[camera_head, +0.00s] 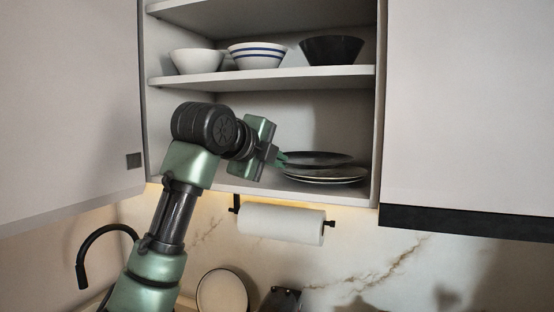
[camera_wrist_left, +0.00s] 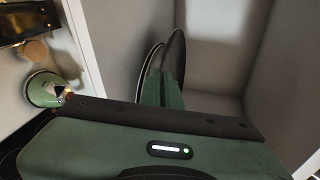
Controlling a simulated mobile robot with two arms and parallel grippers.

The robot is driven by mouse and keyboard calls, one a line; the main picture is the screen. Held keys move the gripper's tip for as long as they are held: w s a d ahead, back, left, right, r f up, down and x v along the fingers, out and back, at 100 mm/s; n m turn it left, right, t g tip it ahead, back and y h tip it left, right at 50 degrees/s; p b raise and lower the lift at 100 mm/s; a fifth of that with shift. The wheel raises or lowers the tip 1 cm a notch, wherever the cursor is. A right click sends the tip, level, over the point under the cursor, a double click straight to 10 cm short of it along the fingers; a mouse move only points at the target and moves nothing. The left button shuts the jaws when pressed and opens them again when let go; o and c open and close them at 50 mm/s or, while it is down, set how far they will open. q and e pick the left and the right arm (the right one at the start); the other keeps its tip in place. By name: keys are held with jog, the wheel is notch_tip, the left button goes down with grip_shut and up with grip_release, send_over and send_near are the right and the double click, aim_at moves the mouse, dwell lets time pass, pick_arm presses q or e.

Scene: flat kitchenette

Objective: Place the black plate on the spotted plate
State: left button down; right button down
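The black plate (camera_head: 318,158) lies flat at the top of a plate stack on the cabinet's lower shelf. My left gripper (camera_head: 283,159) reaches in from the left, its fingers at the plate's left rim. In the left wrist view the fingers (camera_wrist_left: 163,88) are close together on the edge of the black plate (camera_wrist_left: 176,60). Lighter-rimmed plates (camera_head: 325,178) lie below it, and their edges also show in the left wrist view (camera_wrist_left: 150,66). I cannot tell which is the spotted plate, as their tops are mostly covered. My right gripper is not in view.
The shelf above holds a white bowl (camera_head: 196,62), a blue-striped bowl (camera_head: 257,56) and a black bowl (camera_head: 331,50). The cabinet's right wall (camera_head: 379,120) stands close to the plates. A paper towel roll (camera_head: 282,224) hangs below the cabinet.

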pick_arm(q)
jog(key=shift+f, duration=0.2)
jog(key=shift+w+d+f, duration=0.1)
jog(key=shift+f, duration=0.2)
jog(key=c, duration=1.6)
grip_release()
jog(key=shift+c, duration=0.2)
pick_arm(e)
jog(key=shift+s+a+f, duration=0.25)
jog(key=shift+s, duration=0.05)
